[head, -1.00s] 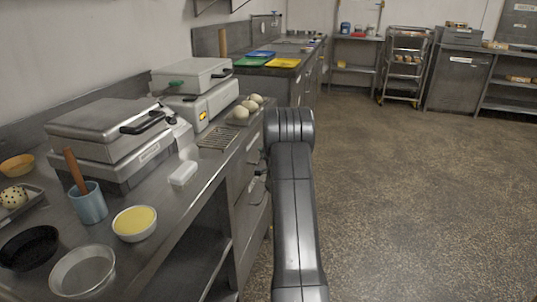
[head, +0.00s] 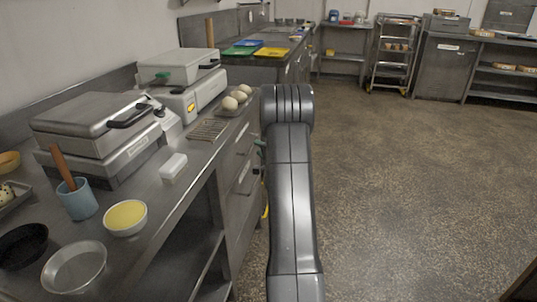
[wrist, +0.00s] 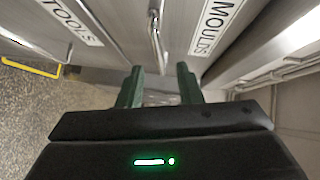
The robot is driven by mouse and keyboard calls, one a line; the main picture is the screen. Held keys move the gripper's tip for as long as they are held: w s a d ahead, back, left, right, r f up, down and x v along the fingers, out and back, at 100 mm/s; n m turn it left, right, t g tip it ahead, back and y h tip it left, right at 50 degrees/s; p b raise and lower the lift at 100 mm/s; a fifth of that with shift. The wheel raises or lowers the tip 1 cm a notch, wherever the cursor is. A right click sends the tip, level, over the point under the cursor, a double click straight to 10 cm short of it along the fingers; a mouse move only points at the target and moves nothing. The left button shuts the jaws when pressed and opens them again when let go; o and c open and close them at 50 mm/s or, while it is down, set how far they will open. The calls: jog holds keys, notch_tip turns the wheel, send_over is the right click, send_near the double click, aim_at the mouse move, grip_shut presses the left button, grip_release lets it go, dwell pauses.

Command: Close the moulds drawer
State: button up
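The moulds drawer (wrist: 180,40) shows in the wrist view with its MOULDS label turned sideways. Its metal bar handle (wrist: 156,42) lies just beyond and between my fingertips in the picture. My gripper (wrist: 158,82) has two green fingers spread apart with nothing between them; I cannot tell whether they touch the handle. The tools drawer (wrist: 110,55) is at the left, with its own bar handle. In the head view, my arm hides most of the gripper; a bit of green shows beside the drawer fronts (head: 241,165). How far the moulds drawer stands out is unclear.
The steel counter (head: 190,190) carries waffle irons (head: 95,125), a blue cup (head: 77,198), a yellow-filled bowl (head: 126,217), a white block (head: 173,167) and pale round items (head: 235,98). The speckled floor (head: 410,170) at right is open. A rack (head: 393,55) stands far back.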

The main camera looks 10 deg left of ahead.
jog(key=v, duration=0.7)
jog(key=shift+s+d, duration=0.1)
jog(key=b+x, duration=0.1)
jog(key=x, duration=1.2)
jog(key=shift+w+a+f, duration=0.1)
jog(key=shift+w+a, duration=0.15)
jog(key=shift+d, duration=0.7)
